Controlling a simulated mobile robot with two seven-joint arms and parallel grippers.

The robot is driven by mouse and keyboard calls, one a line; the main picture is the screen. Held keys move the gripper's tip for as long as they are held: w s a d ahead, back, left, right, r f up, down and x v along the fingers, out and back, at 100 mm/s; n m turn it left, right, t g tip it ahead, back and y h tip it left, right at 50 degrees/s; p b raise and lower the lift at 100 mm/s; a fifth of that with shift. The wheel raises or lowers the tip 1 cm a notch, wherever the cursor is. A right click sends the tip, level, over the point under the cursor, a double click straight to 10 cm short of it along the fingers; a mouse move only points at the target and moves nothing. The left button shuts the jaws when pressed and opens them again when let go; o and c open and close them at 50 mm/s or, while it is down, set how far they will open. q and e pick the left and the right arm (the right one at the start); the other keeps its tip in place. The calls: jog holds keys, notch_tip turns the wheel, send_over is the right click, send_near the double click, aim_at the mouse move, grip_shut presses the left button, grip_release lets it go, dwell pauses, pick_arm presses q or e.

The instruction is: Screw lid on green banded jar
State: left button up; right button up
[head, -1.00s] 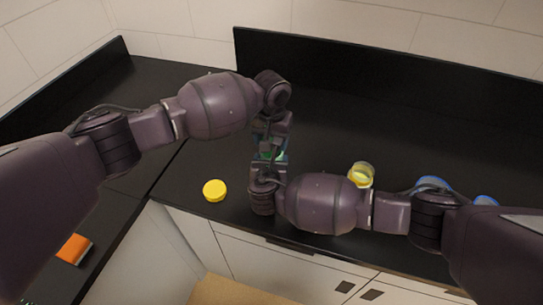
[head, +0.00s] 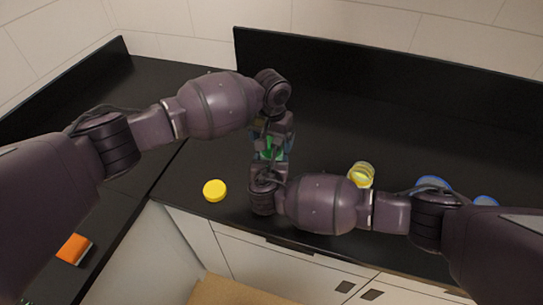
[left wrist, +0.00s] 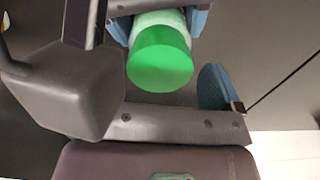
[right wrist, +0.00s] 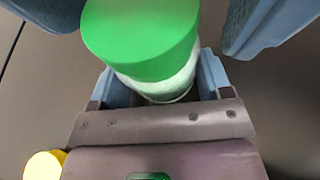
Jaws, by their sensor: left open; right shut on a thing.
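The green lid (head: 268,151) sits on top of the jar between my two grippers. In the right wrist view the lid (right wrist: 140,38) covers the mouth of a pale, translucent jar (right wrist: 165,85). My right gripper (head: 266,168) is shut on the jar's body, with a blue finger on each side. My left gripper (head: 272,132) is open at the lid; in the right wrist view its blue fingers stand apart on both sides of it. In the left wrist view the lid's flat top (left wrist: 160,62) is bare. The jar's green band is hidden, and how tightly the lid is screwed cannot be told.
A yellow lid (head: 215,190) lies on the dark counter, left of my right gripper. A yellow banded jar (head: 361,173) and two blue-rimmed things (head: 433,182) stand behind my right arm. An orange box (head: 74,248) lies on the left counter. The back middle is clear.

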pick_arm(q)
jog(key=shift+r, duration=2.15)
notch_tip(320, 180, up, 3)
jog(key=n, duration=0.5)
jog(key=shift+r+n, duration=0.2)
jog(key=shift+n, duration=0.2)
jog(key=shift+f, duration=4)
